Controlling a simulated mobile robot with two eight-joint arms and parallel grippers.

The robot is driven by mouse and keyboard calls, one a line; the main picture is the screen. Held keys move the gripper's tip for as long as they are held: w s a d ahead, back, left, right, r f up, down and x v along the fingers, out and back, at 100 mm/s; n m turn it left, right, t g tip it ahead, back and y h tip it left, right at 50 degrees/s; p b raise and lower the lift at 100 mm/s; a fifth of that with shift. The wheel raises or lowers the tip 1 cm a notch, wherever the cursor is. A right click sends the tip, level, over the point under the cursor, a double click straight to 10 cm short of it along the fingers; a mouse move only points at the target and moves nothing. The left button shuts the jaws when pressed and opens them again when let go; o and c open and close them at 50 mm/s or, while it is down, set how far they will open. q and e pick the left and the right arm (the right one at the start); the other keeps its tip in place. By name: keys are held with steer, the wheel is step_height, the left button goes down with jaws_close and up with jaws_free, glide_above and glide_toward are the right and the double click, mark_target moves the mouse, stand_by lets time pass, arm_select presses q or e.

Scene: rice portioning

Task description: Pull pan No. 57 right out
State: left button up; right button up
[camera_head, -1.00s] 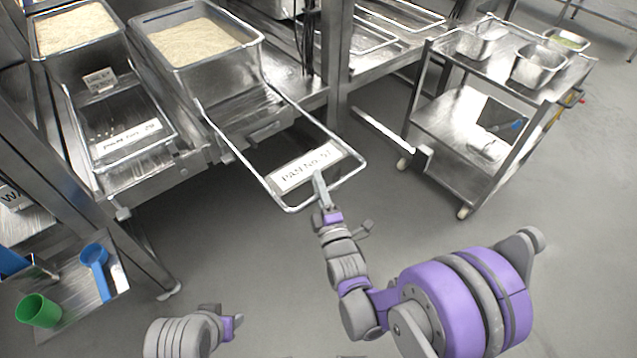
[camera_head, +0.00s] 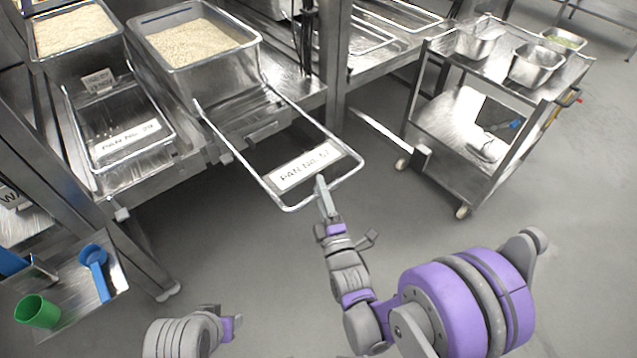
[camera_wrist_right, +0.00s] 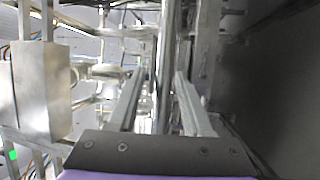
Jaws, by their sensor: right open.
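Pan No. 57 (camera_head: 226,78) is a steel pan of rice at the upper middle. Its wire pull frame (camera_head: 241,163) sticks out over the floor and carries the label "PAN No. 57" (camera_head: 307,167). My right gripper (camera_head: 321,180) is at the frame's front bar, below the label. In the right wrist view its two fingers (camera_wrist_right: 158,85) are apart, with a metal bar (camera_wrist_right: 166,60) upright between or just beyond them; I cannot tell which. My left gripper (camera_head: 232,325) is low in the head view, away from the pan; its fingers are not clear.
Another rice pan (camera_head: 78,32) with its own pull frame stands to the left. A steel trolley (camera_head: 440,140) with small pans stands at the right. A low shelf (camera_head: 110,280) holds a green cup (camera_head: 38,311) and blue scoop (camera_head: 94,258). The floor before the pull frame is clear.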

steer(key=b+v, duration=0.2)
steer(key=v, duration=0.6)
steer(key=shift+s, duration=0.2)
steer(key=shift+d+f, duration=0.1)
steer(key=shift+d, duration=0.05)
